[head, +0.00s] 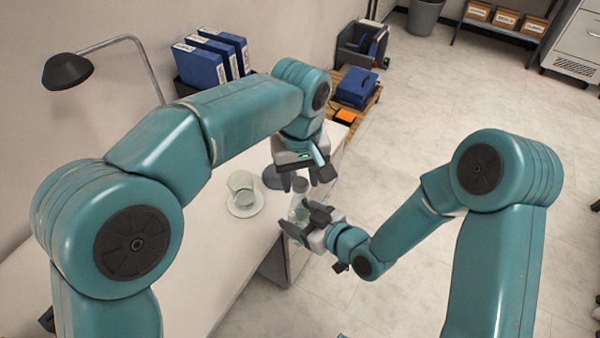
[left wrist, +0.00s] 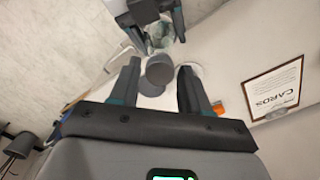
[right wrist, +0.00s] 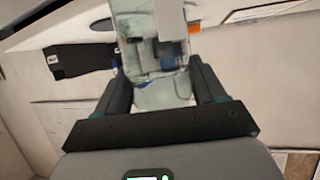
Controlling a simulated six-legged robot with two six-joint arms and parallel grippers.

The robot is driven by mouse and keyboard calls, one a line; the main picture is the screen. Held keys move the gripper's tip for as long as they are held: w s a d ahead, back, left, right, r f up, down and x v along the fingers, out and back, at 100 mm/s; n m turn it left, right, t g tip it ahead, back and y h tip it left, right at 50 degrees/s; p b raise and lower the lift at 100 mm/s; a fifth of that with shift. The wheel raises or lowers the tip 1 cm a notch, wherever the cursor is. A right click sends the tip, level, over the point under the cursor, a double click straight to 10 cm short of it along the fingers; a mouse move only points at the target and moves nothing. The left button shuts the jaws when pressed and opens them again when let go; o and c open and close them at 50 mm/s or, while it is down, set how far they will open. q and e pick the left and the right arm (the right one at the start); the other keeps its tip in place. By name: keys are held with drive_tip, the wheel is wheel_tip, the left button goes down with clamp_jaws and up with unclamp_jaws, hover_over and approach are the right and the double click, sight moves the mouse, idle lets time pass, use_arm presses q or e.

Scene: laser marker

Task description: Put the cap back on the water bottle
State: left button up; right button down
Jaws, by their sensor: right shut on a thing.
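A clear bottle (head: 298,208) is held near the table's right edge; it also shows in the left wrist view (left wrist: 158,38) and the right wrist view (right wrist: 153,50). My right gripper (head: 310,222) is shut on its body. A grey cap (left wrist: 158,68) is at the bottle's top end, in line with it; in the head view the cap (head: 300,185) is small. I cannot tell if it is seated or just above the neck. My left gripper (head: 302,180) is above, pointing down, open, with its fingers on either side of the cap and gaps visible.
A glass cup (head: 241,186) stands on a white saucer (head: 244,211) to the left on the white table (head: 235,262). A dark grey disc (head: 274,178) lies near the left gripper. Blue binders (head: 200,66) and a black lamp (head: 68,70) are at the back. Open floor lies right.

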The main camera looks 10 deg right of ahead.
use_arm(q)
clamp_jaws()
drive_tip(key=m, duration=0.8)
drive_tip(key=shift+o, duration=2.2)
unclamp_jaws()
wheel_tip(320, 180, up, 12)
